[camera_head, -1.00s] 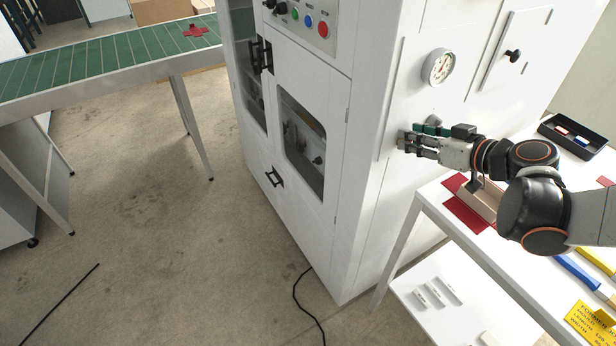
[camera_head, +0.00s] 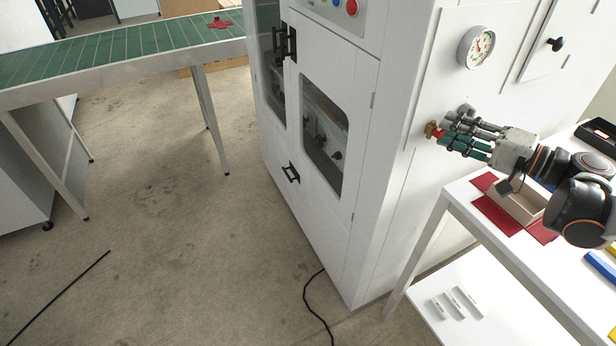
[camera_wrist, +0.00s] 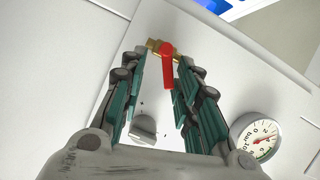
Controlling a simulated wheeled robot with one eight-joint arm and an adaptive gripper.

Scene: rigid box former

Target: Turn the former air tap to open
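The air tap has a brass body (camera_head: 431,129) on the former's white side panel and a red lever (camera_wrist: 168,68). In the head view only a little red shows beside the brass; the fingers hide the rest. In the wrist view the brass body (camera_wrist: 160,46) sits just beyond the fingertips and the lever extends from it back between the fingers. My gripper (camera_head: 449,132) is open at the tap, its green-padded fingers on either side of the lever. In the wrist view my gripper (camera_wrist: 160,60) shows gaps on both sides, with the right finger closer to the lever.
A pressure gauge (camera_head: 476,47) is above the tap, and a grey knob (camera_wrist: 143,127) is close by the fingers. A white table (camera_head: 470,218) with a beige box (camera_head: 519,202) and red pieces stands below my arm. A black cable (camera_head: 308,298) lies on the floor.

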